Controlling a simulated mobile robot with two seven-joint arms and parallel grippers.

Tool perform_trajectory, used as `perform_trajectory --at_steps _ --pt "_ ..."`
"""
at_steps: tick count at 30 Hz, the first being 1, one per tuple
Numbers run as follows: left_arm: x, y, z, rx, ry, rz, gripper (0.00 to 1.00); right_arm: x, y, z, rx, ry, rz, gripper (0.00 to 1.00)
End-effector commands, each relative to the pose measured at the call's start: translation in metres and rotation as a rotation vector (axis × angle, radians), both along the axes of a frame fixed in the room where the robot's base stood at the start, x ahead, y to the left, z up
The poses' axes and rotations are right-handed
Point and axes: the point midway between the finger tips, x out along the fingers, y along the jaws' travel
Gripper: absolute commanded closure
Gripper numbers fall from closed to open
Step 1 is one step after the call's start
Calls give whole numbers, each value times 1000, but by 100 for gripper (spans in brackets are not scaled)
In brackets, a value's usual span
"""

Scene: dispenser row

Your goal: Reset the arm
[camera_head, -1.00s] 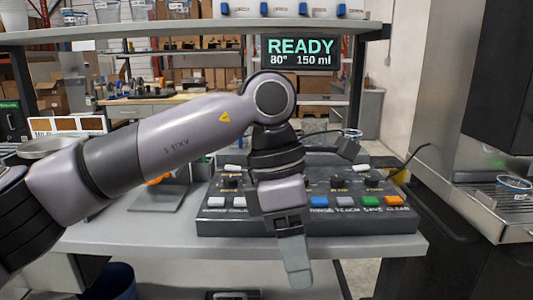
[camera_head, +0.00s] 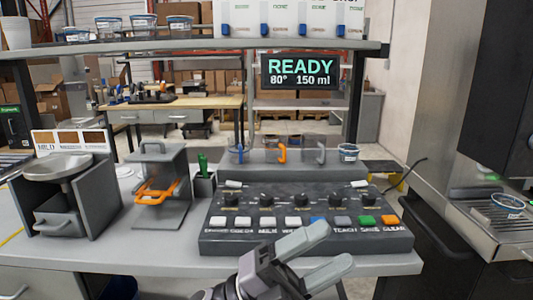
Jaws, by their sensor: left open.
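My left gripper (camera_head: 314,258) is at the bottom middle of the head view, in front of the control panel (camera_head: 300,213). Its two grey fingers stand apart with nothing between them, pointing up and to the right. It overlaps the lower front edge of the panel in the picture; I cannot tell if it touches. Most of my left arm is below the frame. My right gripper is not in view.
A grey counter (camera_head: 140,245) holds a scale-like unit (camera_head: 68,190) and a stand with an orange handle (camera_head: 155,195). Mugs stand behind the panel. A "READY" display (camera_head: 300,70) hangs under the shelf (camera_head: 200,50). A steel machine (camera_head: 440,150) stands at right.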

Motion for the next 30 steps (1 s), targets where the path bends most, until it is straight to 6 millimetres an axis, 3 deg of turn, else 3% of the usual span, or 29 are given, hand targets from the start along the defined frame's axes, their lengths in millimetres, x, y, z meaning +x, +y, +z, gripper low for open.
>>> perform_trajectory --at_steps 7,11,14,20,24,30 --pt "42 68 -64 -160 536 236 37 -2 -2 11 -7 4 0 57" --pt "48 108 -114 -223 811 358 37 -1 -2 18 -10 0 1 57" --pt "42 140 -158 -263 1023 453 37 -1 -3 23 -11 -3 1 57" --pt "-2 202 -249 -324 1439 638 37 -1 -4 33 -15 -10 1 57" --pt "-51 239 -302 -352 1697 757 37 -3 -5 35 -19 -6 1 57" --pt "-107 269 -341 -370 1925 862 37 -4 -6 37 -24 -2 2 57"
